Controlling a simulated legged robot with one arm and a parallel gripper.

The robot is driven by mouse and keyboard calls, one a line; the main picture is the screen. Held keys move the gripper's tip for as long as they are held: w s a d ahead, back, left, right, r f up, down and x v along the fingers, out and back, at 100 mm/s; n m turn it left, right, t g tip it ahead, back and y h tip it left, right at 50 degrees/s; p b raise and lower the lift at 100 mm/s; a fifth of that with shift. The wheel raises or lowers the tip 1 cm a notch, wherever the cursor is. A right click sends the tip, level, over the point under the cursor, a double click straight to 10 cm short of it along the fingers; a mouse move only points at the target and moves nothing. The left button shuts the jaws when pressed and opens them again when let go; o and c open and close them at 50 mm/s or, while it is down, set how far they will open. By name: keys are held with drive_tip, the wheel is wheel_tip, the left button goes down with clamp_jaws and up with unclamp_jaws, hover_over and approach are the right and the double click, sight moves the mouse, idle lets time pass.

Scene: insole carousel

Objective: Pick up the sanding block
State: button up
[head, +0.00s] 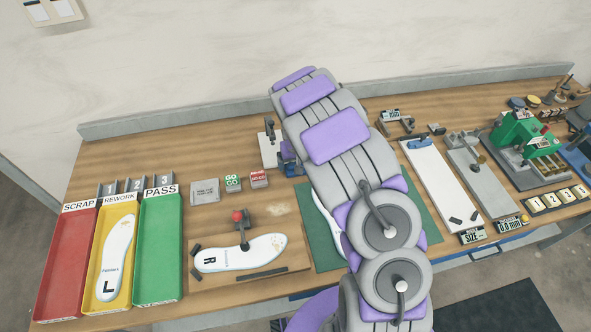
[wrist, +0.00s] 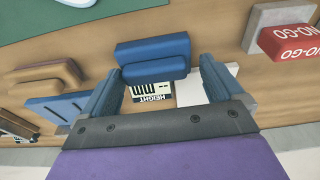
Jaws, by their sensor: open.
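A blue two-part block (wrist: 152,58), which looks like the sanding block, lies on the wooden bench in the wrist view. My gripper (wrist: 160,76) is open, with one blue finger on each side of the view and the block between and just beyond them. I see no contact between the fingers and the block. In the head view my arm covers most of this spot, and the dark blue patch beside it cannot be told apart as finger or block.
A HEIGHT display (wrist: 152,93) sits close behind the block. A red NO-GO block (wrist: 292,42) stands at the right, and a tan and brown piece (wrist: 42,82) at the left. A green mat (head: 428,222) and a wooden fixture with an insole (head: 240,254) lie nearer.

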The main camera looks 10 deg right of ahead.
drive_tip(key=shift+s+d+f, duration=0.35)
drive_tip(key=shift+s+f, duration=0.2)
drive_tip(key=shift+f, duration=0.25)
drive_tip(key=shift+s+a+f+g, duration=0.1)
drive_tip(key=shift+s+f+g, duration=0.3)
drive_tip(key=shift+s+f, duration=0.1)
drive_tip(key=c, duration=1)
drive_tip(key=shift+w+r, duration=0.15)
drive_tip(key=shift+r, duration=0.25)
drive_tip(key=shift+w+r+p, duration=0.2)
drive_tip(key=shift+w+r, duration=0.05)
drive_tip(key=shift+r, duration=0.35)
drive_tip(key=shift+w+r+p, duration=0.2)
drive_tip(key=shift+w+r, duration=0.05)
drive_tip(key=shift+r, duration=0.3)
drive_tip(key=shift+c, duration=0.5)
drive_tip(key=s, duration=0.1)
drive_tip(key=s+a+r, duration=0.1)
drive_tip(key=s, duration=0.1)
drive_tip(key=shift+r, duration=0.15)
drive_tip(key=shift+t, duration=0.3)
drive_tip(key=s, duration=0.4)
drive_tip(key=s+a+r+p, duration=0.1)
drive_tip(key=s, duration=0.7)
drive_tip(key=shift+a+r+p, duration=0.3)
drive_tip(key=shift+a+r, duration=0.05)
drive_tip(key=shift+w, duration=0.1)
